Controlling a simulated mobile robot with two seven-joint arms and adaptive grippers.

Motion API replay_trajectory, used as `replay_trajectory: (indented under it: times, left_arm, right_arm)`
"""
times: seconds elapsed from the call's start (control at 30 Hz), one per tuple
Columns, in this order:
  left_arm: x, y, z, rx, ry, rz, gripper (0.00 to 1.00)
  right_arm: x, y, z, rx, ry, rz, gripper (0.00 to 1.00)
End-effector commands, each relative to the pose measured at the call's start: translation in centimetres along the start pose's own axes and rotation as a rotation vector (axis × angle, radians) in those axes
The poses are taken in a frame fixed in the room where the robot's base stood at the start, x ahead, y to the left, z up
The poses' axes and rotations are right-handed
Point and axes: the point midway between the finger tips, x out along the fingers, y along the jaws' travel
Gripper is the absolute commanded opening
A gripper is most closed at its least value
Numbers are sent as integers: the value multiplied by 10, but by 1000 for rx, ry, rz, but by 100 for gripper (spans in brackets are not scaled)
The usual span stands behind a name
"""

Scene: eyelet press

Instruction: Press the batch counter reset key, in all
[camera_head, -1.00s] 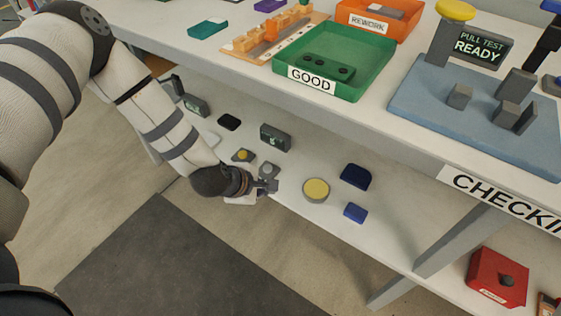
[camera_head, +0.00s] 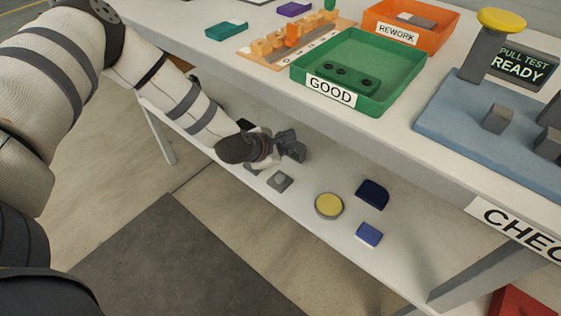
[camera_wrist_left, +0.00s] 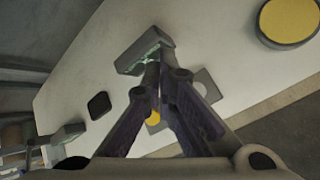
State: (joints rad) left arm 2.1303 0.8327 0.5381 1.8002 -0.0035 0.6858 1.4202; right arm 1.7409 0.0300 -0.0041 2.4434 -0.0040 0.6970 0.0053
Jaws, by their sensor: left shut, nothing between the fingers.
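My left gripper (camera_head: 291,147) is shut and empty, low over the lower shelf. In the left wrist view its fingertips (camera_wrist_left: 157,55) overlap the edge of a small grey box (camera_wrist_left: 140,50) with a lit display face, likely the counter. I cannot tell whether they touch it. A grey plate with a round grey key (camera_head: 281,180) lies just in front of the gripper. A yellow button (camera_wrist_left: 153,118) shows partly behind the fingers. No label shows which key is the reset. My right gripper is not in view.
A large yellow round pad (camera_head: 329,206) and two dark blue blocks, one behind (camera_head: 372,193) and one in front (camera_head: 369,234), lie to the right on the shelf. The tabletop above carries a green GOOD tray (camera_head: 375,97) and an orange REWORK tray (camera_head: 440,30).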

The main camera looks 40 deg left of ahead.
Motion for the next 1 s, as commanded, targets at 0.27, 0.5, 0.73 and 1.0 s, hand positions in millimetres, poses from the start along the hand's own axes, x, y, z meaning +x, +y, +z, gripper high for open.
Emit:
replay_trajectory:
  times: [0.27, 0.5, 0.73, 1.0]
  left_arm:
    - [29, -24, -24, 2, 7, -6, 0]
    - [52, -40, -40, 1, 4, -5, 0]
    - [56, -41, -41, 1, 0, 0, 0]
    - [56, -41, -41, 1, 0, 0, 0]
  right_arm:
    - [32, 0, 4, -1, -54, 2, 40]
    - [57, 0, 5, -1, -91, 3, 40]
    - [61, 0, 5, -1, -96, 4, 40]
    - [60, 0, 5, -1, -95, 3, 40]
